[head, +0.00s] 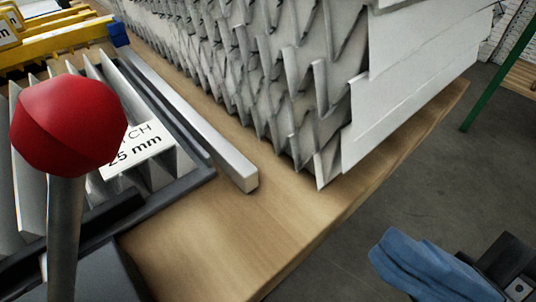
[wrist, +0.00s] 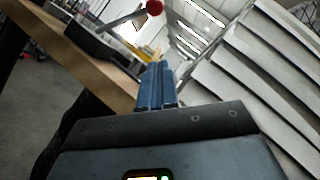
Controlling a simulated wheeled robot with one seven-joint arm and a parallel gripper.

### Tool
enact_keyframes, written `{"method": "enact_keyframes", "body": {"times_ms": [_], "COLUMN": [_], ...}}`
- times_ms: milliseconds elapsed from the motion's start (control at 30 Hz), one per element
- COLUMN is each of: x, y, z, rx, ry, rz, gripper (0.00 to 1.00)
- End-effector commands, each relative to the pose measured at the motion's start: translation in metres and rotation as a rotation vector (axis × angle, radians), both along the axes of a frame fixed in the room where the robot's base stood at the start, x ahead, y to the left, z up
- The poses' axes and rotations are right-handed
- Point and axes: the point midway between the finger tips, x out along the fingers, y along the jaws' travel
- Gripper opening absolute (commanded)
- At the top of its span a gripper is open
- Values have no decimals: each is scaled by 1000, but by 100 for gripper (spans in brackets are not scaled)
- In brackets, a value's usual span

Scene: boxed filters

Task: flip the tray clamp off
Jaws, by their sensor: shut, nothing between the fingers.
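The clamp lever is a grey metal rod (head: 65,235) topped by a red knob (head: 68,125), close up at the left of the head view. It stands upright in that view, in front of a dark tray (head: 165,200). The knob also shows at the top of the wrist view (wrist: 155,7), beyond my fingertips, with its rod slanting down to the left. My gripper (head: 385,255) has blue fingers and is at the lower right of the head view, off the table's edge and well apart from the knob. Its fingers are together and empty in the wrist view (wrist: 157,70). The lever's base is hidden.
A tall pleated white filter block (head: 290,75) stands on the wooden table (head: 215,245). A pale bar (head: 190,120) lies between it and the tray. A yellow bar with a blue end (head: 60,45) is at the back left. The floor right of the table is open.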

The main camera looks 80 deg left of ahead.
Motion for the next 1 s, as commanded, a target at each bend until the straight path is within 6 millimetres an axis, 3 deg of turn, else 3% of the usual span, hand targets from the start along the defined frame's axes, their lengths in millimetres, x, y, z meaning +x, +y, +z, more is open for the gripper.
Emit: {"method": "enact_keyframes", "body": {"times_ms": [267, 767, 1000], "x": [-8, -78, -100], "y": [5, 49, 42], "z": [4, 43, 64], "rx": [-1, 1, 1], "ry": [2, 2, 2], "rz": [3, 4, 1], "gripper": [0, 0, 0]}}
